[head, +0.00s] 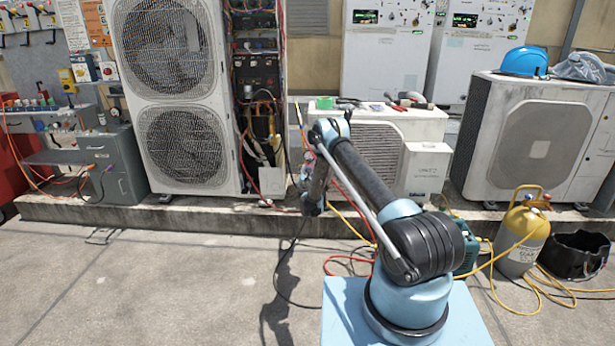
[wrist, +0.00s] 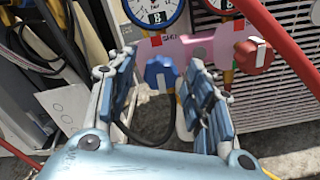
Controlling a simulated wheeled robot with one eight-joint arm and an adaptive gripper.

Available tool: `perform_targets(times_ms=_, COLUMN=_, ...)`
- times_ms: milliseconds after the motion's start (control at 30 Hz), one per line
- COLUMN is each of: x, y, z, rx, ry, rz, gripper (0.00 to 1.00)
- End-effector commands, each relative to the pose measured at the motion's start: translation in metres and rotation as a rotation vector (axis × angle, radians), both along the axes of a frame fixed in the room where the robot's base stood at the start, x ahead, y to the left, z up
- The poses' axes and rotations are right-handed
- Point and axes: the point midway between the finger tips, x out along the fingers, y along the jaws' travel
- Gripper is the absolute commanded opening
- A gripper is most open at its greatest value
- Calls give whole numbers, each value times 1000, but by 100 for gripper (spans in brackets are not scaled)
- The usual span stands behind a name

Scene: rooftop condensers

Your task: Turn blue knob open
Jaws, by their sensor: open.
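The blue knob (wrist: 161,72) shows in the wrist view on the lower left of a pink manifold body (wrist: 185,46). A white mark shows on its face. My gripper (wrist: 160,80) is open, one blue-padded finger on each side of the knob in the picture. I cannot tell whether the knob lies between the pads in depth or beyond them; no contact shows. In the head view my gripper (head: 312,207) hangs low in front of the condensers, and I cannot make out the knob there.
A red knob (wrist: 253,56) sits right of the blue one, with a thick red hose (wrist: 283,45) close by. Two round gauges (wrist: 154,10) are above. A dark hose (wrist: 150,135) loops below.

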Motion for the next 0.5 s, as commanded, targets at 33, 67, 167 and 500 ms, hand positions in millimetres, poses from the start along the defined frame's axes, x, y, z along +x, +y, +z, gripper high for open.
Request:
perform_targets(times_ms=33, x=0, y=0, z=0, rx=0, ry=0, rz=0, gripper=47)
perform_targets(times_ms=67, x=-1, y=0, z=0, rx=0, ry=0, rz=0, gripper=47)
perform_targets(times_ms=167, x=-8, y=0, z=0, rx=0, ry=0, rz=0, gripper=47)
perform_targets(times_ms=500, x=-57, y=-1, z=-1, rx=0, ry=0, rz=1, gripper=47)
